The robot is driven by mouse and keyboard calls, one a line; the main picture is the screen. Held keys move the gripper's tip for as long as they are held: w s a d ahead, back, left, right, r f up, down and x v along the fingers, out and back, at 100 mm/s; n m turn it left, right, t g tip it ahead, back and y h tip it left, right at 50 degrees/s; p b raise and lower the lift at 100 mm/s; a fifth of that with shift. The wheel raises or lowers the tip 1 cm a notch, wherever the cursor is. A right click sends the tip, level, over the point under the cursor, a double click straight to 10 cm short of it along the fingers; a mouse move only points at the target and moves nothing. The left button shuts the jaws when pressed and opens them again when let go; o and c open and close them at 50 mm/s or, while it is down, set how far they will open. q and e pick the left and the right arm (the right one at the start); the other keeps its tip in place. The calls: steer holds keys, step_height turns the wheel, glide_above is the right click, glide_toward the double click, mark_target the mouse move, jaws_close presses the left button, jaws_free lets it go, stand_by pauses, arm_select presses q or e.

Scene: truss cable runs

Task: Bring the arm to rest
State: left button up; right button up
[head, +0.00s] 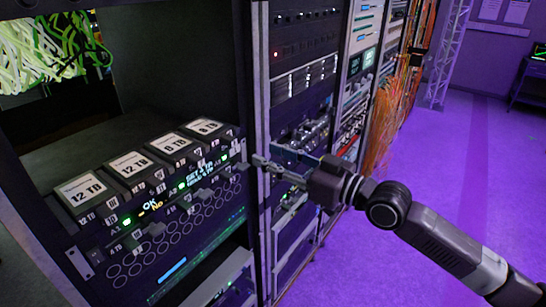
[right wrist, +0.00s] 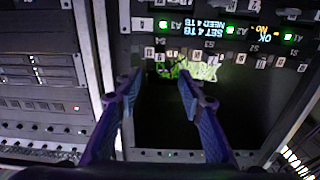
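My right arm (head: 430,232) reaches in from the right in the head view. Its gripper (head: 268,166) is in front of the rack post, just right of the drive bay. In the right wrist view the two fingers of the gripper (right wrist: 158,82) stand apart with nothing held between them. My left gripper is not in view.
Several drives labelled in TB, such as the 12 TB drive (head: 84,190), sit on the bay's dark unit. Racks (head: 300,75) line the aisle. Purple floor (head: 440,150) is clear at right.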

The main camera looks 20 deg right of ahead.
steer(key=shift+d, duration=0.1)
